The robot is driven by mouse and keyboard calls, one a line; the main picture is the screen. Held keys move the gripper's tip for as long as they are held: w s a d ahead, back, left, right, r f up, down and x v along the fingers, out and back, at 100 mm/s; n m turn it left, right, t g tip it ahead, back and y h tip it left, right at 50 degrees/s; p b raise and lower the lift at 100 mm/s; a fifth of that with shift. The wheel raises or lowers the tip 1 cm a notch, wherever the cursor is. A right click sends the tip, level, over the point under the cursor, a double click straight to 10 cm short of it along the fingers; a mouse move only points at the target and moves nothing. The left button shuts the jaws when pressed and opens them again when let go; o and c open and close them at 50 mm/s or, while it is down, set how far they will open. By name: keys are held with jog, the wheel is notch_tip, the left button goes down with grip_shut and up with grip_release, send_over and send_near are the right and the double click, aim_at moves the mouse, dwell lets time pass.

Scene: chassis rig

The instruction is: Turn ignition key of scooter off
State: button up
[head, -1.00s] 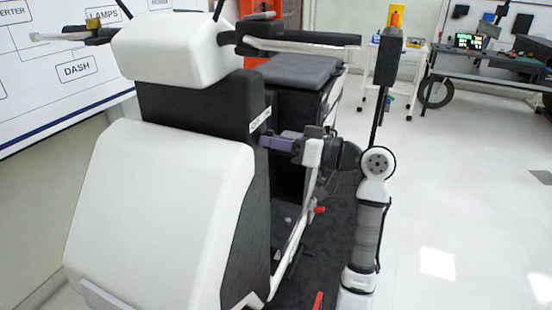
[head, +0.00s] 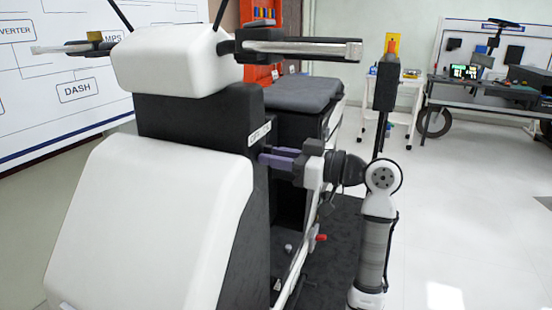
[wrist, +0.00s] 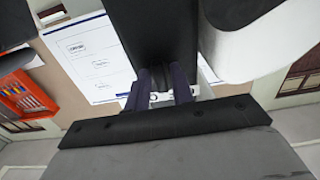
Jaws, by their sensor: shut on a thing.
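The scooter's white front (head: 150,220) and dark steering column (head: 195,115) fill the left of the head view. A small white label (head: 260,134) sits on the column's rear side. My gripper (head: 266,156) reaches in from the right, its purple fingers against the column just below this label. In the wrist view my gripper's purple fingers (wrist: 160,74) stand either side of a small dark part at the column (wrist: 155,30). My gripper is shut on the ignition key there. The fingers hide the key, so its angle cannot be told.
The handlebar (head: 305,48) extends above my arm. The dark seat (head: 303,92) is behind the column; it also shows in the wrist view (wrist: 170,150). A whiteboard (head: 60,80) stands at left, an orange rack (head: 262,75) behind.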

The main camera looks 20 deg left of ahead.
jog(key=o, duration=0.7)
jog(key=shift+o, duration=0.2)
jog(key=d+b, duration=0.1)
jog(key=d, duration=1.3)
jog(key=shift+s, duration=0.25)
